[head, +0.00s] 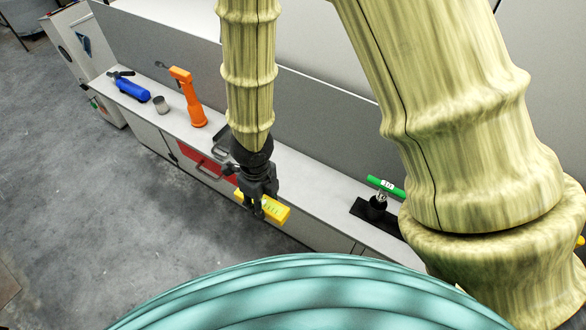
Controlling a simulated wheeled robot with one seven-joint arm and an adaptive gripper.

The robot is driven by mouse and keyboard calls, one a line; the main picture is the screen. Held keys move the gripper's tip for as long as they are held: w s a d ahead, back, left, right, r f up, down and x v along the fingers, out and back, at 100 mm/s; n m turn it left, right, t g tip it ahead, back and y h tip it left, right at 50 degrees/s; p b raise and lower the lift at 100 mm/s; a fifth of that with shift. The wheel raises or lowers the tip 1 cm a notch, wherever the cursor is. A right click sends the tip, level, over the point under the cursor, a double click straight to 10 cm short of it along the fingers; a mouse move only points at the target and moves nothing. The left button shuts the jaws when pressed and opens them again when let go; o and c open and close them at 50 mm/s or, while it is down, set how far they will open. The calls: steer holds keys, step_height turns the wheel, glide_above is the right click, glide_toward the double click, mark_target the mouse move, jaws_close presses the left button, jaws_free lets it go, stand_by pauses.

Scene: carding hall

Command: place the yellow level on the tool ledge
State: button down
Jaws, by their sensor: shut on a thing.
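The yellow level (275,209) is held in my gripper (258,212), which is shut on it. The level shows as a short yellow bar with its ends sticking out on both sides of the dark fingers. In the picture, gripper and level overlap the front edge of a long pale ledge (325,195) that runs along the wall. I cannot tell how high the level is above the ledge or whether it is in front of it. Part of the level is hidden by the fingers.
A green-handled item (386,187) on a dark base is at right. A red panel (205,165) is on the cabinet front. The ledge between gripper and green item looks clear.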

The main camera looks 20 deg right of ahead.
steer(key=p, duration=0.5)
glide_above(282, 178)
steer(key=shift+s+f, duration=0.1)
steer(key=shift+f, duration=0.45)
step_height(282, 178, down, 4)
steer(key=b, duration=0.4)
steer(key=shift+r, duration=0.15)
steer(key=shift+b, duration=0.3)
steer(key=c, duration=0.9)
jaws_free()
step_height(282, 178, up, 8)
steer(key=p, duration=0.8)
steer(key=shift+f+p, duration=0.2)
steer(key=shift+p, duration=0.1)
